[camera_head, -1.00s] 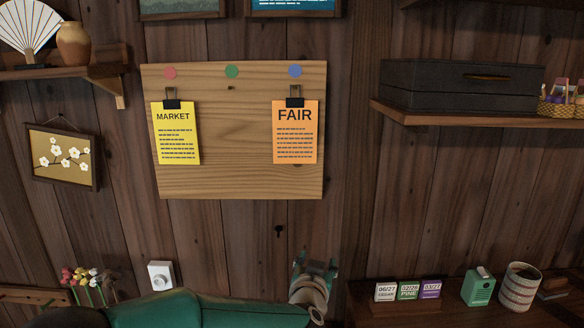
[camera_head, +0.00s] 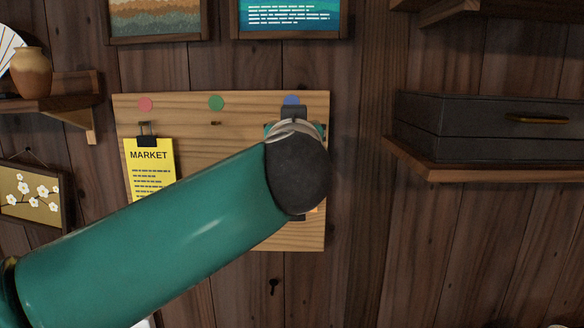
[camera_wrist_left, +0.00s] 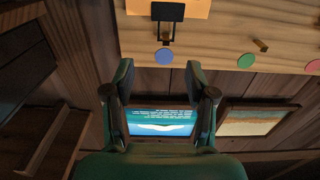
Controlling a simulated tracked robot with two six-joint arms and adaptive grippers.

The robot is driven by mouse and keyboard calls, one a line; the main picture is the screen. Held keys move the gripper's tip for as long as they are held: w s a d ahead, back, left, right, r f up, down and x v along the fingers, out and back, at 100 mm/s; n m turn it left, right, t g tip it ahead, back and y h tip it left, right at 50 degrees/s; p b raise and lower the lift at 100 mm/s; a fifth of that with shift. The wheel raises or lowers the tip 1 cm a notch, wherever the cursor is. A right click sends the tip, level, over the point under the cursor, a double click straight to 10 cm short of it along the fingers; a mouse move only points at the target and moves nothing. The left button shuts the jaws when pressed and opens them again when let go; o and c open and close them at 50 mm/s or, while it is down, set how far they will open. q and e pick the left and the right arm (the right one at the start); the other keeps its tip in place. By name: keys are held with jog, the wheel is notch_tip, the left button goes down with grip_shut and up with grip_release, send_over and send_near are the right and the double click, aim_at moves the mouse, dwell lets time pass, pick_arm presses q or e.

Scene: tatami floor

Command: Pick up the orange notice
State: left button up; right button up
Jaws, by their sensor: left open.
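The orange notice (camera_wrist_left: 197,7) shows only as a strip at the top edge of the left wrist view. A black clip (camera_wrist_left: 168,12) hangs at its edge from a metal hanger on the wooden board (camera_wrist_left: 225,22). In the head view my left arm hides nearly all of the notice. My left gripper (camera_wrist_left: 159,70) is open and empty, its fingers apart with the blue dot (camera_wrist_left: 164,57) showing between and beyond their tips. In the head view its fingers are mostly hidden behind my wrist. My right gripper is not in view.
The yellow MARKET notice (camera_head: 150,165) hangs from a clip on the board's left side, partly behind my left arm. Two framed pictures (camera_head: 292,18) hang above the board. A shelf (camera_head: 480,170) with a dark box (camera_head: 480,125) juts out at the right.

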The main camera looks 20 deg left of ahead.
pick_arm(q)
jog(key=p+x, duration=0.1)
jog(key=x, duration=0.7)
jog(key=shift+a+f, duration=0.35)
jog(key=shift+a, duration=0.1)
grip_shut()
jog(key=shift+r+p, duration=0.1)
jog(key=shift+p, duration=0.2)
